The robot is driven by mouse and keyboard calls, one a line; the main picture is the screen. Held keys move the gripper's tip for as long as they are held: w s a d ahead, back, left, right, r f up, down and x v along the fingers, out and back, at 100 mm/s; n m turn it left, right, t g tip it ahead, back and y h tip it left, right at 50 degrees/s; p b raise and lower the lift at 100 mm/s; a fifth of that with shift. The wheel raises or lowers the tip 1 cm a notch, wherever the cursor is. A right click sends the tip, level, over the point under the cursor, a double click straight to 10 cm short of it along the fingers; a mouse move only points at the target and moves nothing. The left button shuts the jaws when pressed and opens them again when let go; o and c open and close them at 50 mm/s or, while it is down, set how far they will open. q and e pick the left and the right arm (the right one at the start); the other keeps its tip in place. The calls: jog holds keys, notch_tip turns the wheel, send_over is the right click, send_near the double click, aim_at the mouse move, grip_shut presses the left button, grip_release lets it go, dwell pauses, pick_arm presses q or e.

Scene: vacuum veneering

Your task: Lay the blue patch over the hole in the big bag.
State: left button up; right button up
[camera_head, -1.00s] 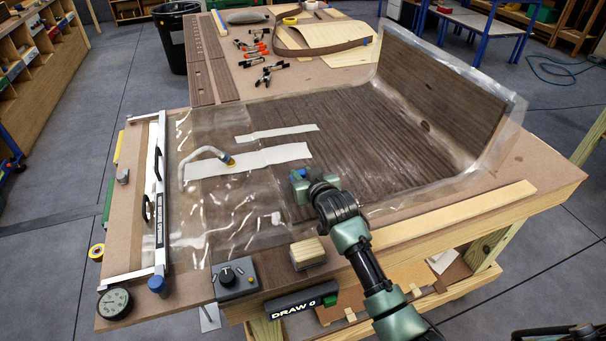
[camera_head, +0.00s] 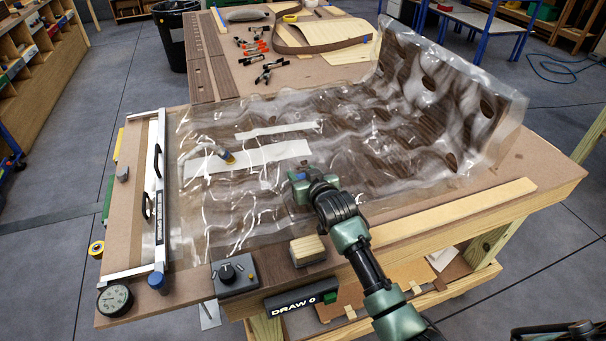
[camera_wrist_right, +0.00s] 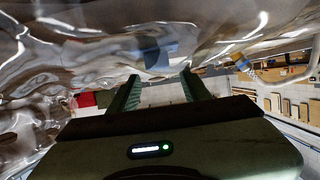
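The big bag (camera_head: 345,115) is clear film spread over the bench and over an upright dark panel at the right. It looks loose and wrinkled, with glossy folds. My right gripper (camera_head: 299,187) is at the bag's near middle. In the right wrist view its two fingers (camera_wrist_right: 160,88) stand apart. The blue patch (camera_wrist_right: 156,55) shows just beyond the fingertips, against the film; a small bit of blue also shows at the gripper in the head view (camera_head: 302,176). I cannot tell whether the patch touches the film. I cannot make out the hole. My left gripper is not in view.
A clamp bar (camera_head: 161,205) closes the bag's left edge. A blue and yellow fitting (camera_head: 227,157) stands on the film by white strips (camera_head: 245,160). A knob box (camera_head: 236,275), wooden block (camera_head: 308,249), "DRAW 0" display (camera_head: 300,300) and gauge (camera_head: 115,299) line the near edge.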

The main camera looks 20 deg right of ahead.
jog(key=shift+s+f, duration=0.15)
jog(key=shift+f, duration=0.15)
jog(key=shift+r, duration=0.2)
jog(key=shift+r+p, duration=0.3)
jog(key=shift+r, duration=0.2)
jog(key=b+v, duration=0.1)
jog(key=v, duration=1.1)
